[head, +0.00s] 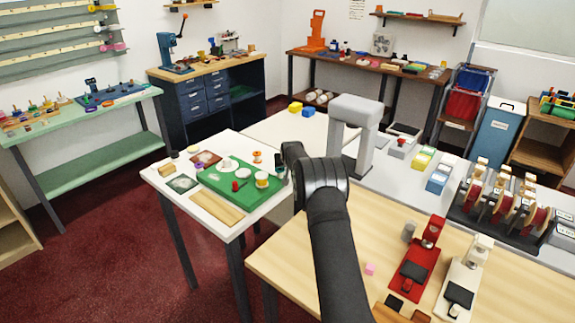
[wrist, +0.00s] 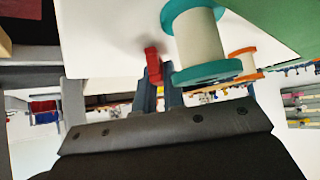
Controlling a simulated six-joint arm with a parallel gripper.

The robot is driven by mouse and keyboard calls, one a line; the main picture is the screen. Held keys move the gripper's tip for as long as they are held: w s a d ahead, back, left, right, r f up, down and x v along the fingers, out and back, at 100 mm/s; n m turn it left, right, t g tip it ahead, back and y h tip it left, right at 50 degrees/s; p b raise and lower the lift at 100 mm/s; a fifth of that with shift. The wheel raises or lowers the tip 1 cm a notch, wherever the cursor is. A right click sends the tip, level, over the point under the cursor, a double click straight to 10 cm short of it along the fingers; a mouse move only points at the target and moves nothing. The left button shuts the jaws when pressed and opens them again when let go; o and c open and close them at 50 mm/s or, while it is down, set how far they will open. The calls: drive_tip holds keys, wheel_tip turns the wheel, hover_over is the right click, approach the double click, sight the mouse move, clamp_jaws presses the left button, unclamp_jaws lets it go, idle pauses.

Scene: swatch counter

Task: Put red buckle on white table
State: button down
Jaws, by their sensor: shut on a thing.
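The red buckle (wrist: 153,66) is at the tips of my gripper (wrist: 159,91) in the wrist view. My gripper is shut on it. The white table (wrist: 100,30) spreads just beyond the buckle, with a faint reddish shadow beside it. I cannot tell whether the buckle touches the top. In the head view the white table (head: 177,194) stands left of my arm. My gripper and the buckle are hidden there behind my arm.
A teal-rimmed spool (wrist: 198,44) stands close beside the buckle, with an orange-rimmed spool (wrist: 243,61) further right. A green mat (head: 212,179) holds several small items. A wooden board (head: 217,207) lies at the table's front. Bare white shows around the mat.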

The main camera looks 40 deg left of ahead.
drive_tip(key=shift+f, duration=0.2)
drive_tip(key=c, duration=1.5)
unclamp_jaws()
drive_tip(key=shift+r, duration=0.1)
drive_tip(key=shift+s+d+r, duration=0.15)
drive_tip(key=shift+s+r, duration=0.05)
drive_tip(key=shift+r, duration=0.2)
drive_tip(key=v, duration=1.1)
drive_tip(key=shift+s+d+r, duration=0.1)
